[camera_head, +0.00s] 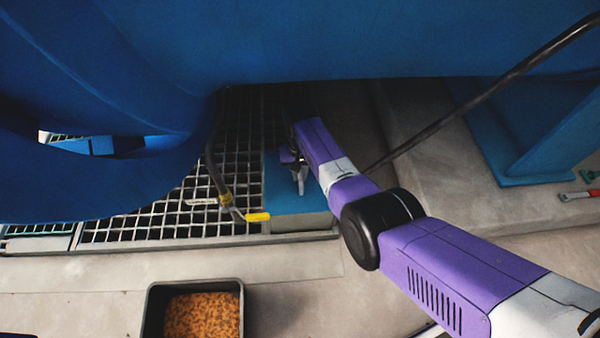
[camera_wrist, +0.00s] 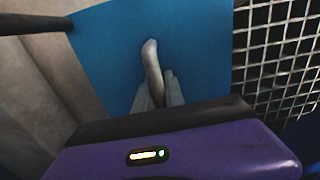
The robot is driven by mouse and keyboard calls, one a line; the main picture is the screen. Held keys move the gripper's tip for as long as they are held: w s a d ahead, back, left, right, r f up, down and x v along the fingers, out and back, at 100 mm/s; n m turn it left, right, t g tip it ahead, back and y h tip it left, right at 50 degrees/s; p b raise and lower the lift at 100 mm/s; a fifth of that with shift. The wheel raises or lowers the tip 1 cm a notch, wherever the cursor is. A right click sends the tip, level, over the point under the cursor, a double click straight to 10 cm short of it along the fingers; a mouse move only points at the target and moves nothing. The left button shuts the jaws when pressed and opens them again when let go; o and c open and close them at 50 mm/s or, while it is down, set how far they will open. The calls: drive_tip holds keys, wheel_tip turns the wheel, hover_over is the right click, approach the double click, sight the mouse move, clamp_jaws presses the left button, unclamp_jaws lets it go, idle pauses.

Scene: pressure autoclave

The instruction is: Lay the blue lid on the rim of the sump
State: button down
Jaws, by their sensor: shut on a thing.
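The blue lid (camera_head: 297,204) is a flat blue plate at the right end of the floor grating, below my gripper (camera_head: 300,180). It also fills the middle of the wrist view (camera_wrist: 105,55). My gripper is shut on a pale upright handle (camera_wrist: 152,62) on the lid's top. A grey face shows under the lid's near edge in the head view. I cannot tell the sump's rim from it, nor whether the lid touches it. My arm hides the lid's far right side.
Metal grating (camera_head: 150,220) lies left of the lid. A hose with a yellow end (camera_head: 257,217) reaches the lid's left edge. A dark tub (camera_head: 150,310) of orange-brown bits stands in front. The big blue vessel (camera_head: 330,40) hangs overhead. A dark cable (camera_head: 480,95) crosses at right.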

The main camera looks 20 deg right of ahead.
drive_tip(key=shift+w+f, duration=0.1)
drive_tip(key=shift+f, duration=0.15)
drive_tip(key=c, duration=1.5)
unclamp_jaws()
drive_tip(key=shift+o, duration=0.9)
drive_tip(key=shift+f, duration=0.1)
wheel_tip(320, 180, up, 8)
drive_tip(key=p, duration=0.5)
drive_tip(key=shift+f, duration=0.1)
